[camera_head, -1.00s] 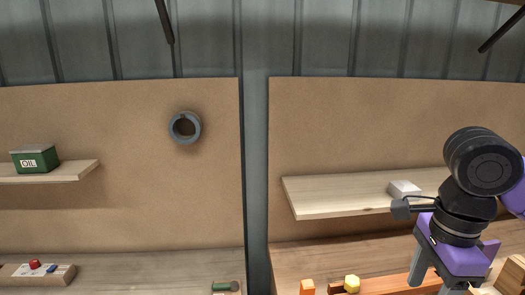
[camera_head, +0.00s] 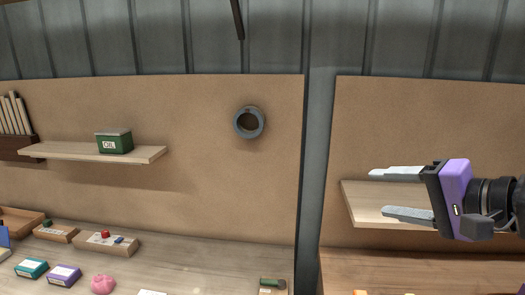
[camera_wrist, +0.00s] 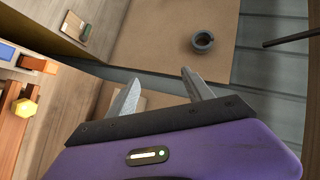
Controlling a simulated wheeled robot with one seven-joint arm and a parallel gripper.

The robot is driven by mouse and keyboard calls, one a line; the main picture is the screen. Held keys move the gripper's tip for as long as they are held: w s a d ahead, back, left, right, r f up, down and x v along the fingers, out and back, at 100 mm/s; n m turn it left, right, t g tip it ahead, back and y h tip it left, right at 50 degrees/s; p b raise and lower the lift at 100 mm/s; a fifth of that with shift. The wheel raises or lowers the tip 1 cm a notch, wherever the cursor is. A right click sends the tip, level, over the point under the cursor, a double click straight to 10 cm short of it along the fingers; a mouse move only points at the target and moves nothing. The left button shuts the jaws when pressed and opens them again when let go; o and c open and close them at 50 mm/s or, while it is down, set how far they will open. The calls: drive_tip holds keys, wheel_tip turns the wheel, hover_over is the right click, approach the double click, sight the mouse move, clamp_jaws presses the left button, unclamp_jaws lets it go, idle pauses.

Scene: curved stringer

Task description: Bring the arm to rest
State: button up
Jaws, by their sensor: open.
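My gripper (camera_head: 396,193) is at the right of the head view, turned sideways with its two grey fingers pointing left. The fingers are apart with nothing between them. It is in front of the right wooden shelf (camera_head: 365,210) and hides much of that shelf. In the wrist view the fingers (camera_wrist: 160,88) stand apart at the middle, above the purple gripper body, and are empty.
A grey ring (camera_head: 249,122) is on the left board. A left shelf (camera_head: 75,152) bears a green oil box (camera_head: 114,141). The bench below holds several small things, including a pink object (camera_head: 103,284) and a purple box (camera_head: 64,275). The space left of my gripper is clear.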

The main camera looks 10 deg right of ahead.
wheel_tip(320, 180, up, 7)
drive_tip(key=n+t+b, duration=0.1)
drive_tip(key=n+t, duration=0.1)
drive_tip(key=t, duration=0.7)
drive_tip(key=s+d+f+m+h+b, duration=0.1)
drive_tip(key=s+f+h, duration=0.45)
drive_tip(key=f, duration=0.25)
drive_tip(key=s+f+m+h+b, duration=0.15)
drive_tip(key=s+f+h, duration=0.25)
drive_tip(key=f+h, duration=0.4)
drive_tip(key=s+a+f+n+g+y+b, duration=0.1)
drive_tip(key=s+a+f+n+g+y, duration=0.2)
drive_tip(key=s+f, duration=1)
drive_tip(key=s+a+f+n+g+y+b, duration=0.2)
drive_tip(key=s+a+f+n+g+y, duration=0.2)
drive_tip(key=s+f, duration=0.9)
drive_tip(key=s+a+n+y, duration=0.1)
drive_tip(key=a+n, duration=0.2)
drive_tip(key=n, duration=0.1)
drive_tip(key=shift+s+a+f, duration=0.2)
drive_tip(key=shift+s+f, duration=0.05)
drive_tip(key=shift+s, duration=0.05)
drive_tip(key=shift+c, duration=0.4)
drive_tip(key=shift+w+d, duration=0.1)
